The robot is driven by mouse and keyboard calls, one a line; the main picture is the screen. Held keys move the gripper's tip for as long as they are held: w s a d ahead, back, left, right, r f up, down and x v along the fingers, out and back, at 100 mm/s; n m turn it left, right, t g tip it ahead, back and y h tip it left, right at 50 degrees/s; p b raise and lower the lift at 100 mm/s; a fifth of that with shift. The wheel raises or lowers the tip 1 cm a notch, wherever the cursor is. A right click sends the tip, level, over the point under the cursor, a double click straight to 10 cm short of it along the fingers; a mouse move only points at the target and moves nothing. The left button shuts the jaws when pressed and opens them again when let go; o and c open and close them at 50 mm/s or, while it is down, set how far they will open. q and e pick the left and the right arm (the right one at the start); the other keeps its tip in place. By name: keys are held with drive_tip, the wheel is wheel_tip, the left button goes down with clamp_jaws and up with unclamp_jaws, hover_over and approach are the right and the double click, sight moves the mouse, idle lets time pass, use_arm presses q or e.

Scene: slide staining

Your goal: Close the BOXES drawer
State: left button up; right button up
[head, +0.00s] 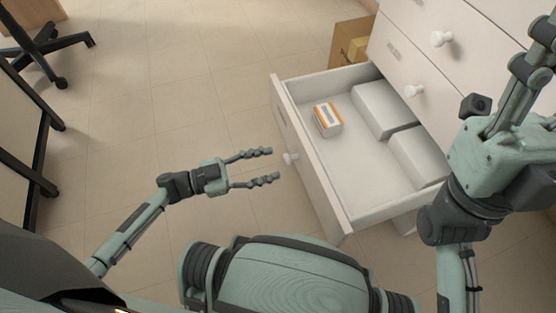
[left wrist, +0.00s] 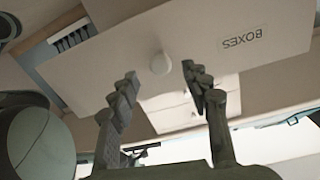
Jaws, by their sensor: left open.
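The BOXES drawer (head: 345,213) is pulled out of the white cabinet, its interior open to view in the head view. In the left wrist view its front (left wrist: 200,32) bears the label BOXES and a round white knob (left wrist: 161,64). The knob also shows in the head view (head: 290,158). My left gripper (head: 275,164) is open and empty, in front of the drawer. Its fingertips point at the knob, which appears between and beyond them, with a small gap. My right gripper (head: 520,80) is raised at the right, partly cut off by the frame edge; its jaw state is unclear.
Inside the drawer lie an orange-and-white box (head: 327,119) and two plain white boxes (head: 383,109). Closed drawers with white knobs (head: 441,39) rise above. A cardboard box (head: 350,42) stands beside the cabinet. The floor (head: 180,100) left of the drawer is clear; a chair base (head: 50,45) is farther left.

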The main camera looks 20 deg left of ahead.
use_arm(q)
drive_tip(key=x, duration=0.3)
drive_tip(key=shift+w+d, duration=0.1)
drive_tip(key=shift+w, duration=0.05)
drive_tip(key=shift+c, duration=0.4)
clamp_jaws()
